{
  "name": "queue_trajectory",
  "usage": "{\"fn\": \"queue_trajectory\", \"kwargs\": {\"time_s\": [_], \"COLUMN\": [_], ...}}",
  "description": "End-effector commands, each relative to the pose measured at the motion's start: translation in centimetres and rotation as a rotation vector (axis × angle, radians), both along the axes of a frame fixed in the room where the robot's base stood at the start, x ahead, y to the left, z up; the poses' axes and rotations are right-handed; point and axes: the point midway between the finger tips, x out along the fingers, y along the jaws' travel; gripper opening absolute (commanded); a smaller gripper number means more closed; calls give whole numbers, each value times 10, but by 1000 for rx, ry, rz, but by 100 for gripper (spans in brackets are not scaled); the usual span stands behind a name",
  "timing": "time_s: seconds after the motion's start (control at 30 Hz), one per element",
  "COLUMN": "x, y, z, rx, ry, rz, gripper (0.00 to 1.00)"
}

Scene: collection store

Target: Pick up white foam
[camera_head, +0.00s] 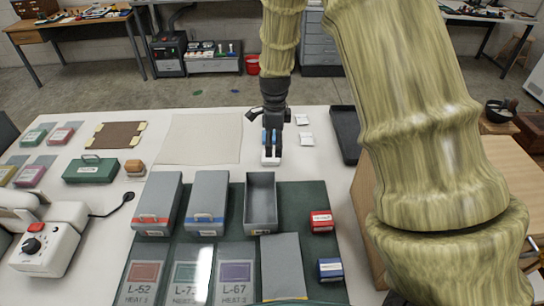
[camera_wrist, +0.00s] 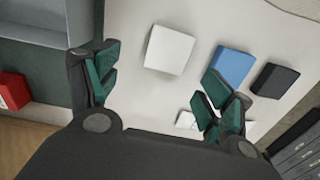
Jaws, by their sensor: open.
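The white foam is a pale square block (camera_wrist: 170,50) lying flat on the white table, in the upper middle of the wrist view. In the head view, the white foam (camera_head: 270,161) shows just below my gripper's fingertips, partly covered by them. My gripper (camera_head: 272,150) points down over it. In the wrist view, my gripper (camera_wrist: 160,78) has its two dark green-padded fingers spread wide with nothing between them. The foam appears beyond the fingertips, apart from them. A blue block (camera_wrist: 233,67) and a black block (camera_wrist: 274,80) lie in a row beside it.
An open grey box (camera_head: 260,206) stands nearer me, beside two lidded grey boxes (camera_head: 208,200). A red box (camera_head: 321,221) lies right of it. Small white cards (camera_head: 304,129) lie right of my gripper, then a black tray (camera_head: 344,135). A beige sheet (camera_head: 200,138) lies left.

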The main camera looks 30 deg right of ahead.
Motion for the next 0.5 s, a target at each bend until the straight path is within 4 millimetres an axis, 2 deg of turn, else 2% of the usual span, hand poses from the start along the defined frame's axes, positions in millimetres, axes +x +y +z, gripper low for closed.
{"fn": "queue_trajectory", "kwargs": {"time_s": [0.27, 0.5], "x": [2, 6], "y": [2, 4], "z": [-16, -43], "rx": [1, 0], "ry": [3, 6], "rz": [0, 1], "gripper": [80, 80]}}
